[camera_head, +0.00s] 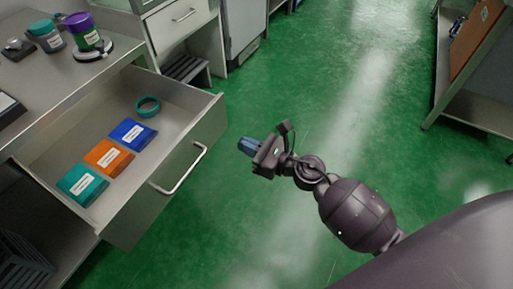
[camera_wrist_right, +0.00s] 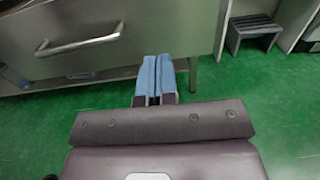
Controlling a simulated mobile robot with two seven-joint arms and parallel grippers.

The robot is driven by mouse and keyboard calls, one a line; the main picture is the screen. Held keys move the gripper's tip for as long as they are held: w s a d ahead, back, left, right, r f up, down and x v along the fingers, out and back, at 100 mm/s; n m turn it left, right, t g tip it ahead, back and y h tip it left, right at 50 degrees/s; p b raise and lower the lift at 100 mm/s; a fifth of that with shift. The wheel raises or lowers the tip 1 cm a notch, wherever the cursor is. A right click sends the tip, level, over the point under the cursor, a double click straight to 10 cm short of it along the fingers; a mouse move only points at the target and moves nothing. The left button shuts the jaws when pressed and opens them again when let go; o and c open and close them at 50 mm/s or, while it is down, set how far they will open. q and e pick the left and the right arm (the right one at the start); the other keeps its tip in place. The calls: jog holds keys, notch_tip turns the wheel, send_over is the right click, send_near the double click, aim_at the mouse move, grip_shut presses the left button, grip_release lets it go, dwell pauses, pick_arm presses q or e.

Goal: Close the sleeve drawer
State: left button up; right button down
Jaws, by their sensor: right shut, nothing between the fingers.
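The sleeve drawer (camera_head: 190,110) is pulled out from the metal bench at the left of the head view. Inside it lie a teal packet (camera_head: 82,184), an orange packet (camera_head: 109,157), a blue packet (camera_head: 133,132) and a teal ring (camera_head: 148,106). Its front has a bar handle (camera_head: 181,172). In the right wrist view the handle (camera_wrist_right: 80,44) shows at the upper left. My right gripper (camera_head: 246,147) is shut and empty, to the right of the drawer front and apart from the handle. Its blue fingers (camera_wrist_right: 155,78) are together in the wrist view. My left gripper is not in view.
On the bench top (camera_head: 45,85) stand a purple container (camera_head: 84,32) on a dark round base, a grey jar with a teal lid (camera_head: 46,37) and a small dark item. Another cabinet with a closed drawer (camera_head: 181,18) stands behind. Green floor (camera_head: 290,90) is open to the right.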

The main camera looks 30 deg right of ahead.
aim_at(209, 129)
jog(key=x, duration=0.9)
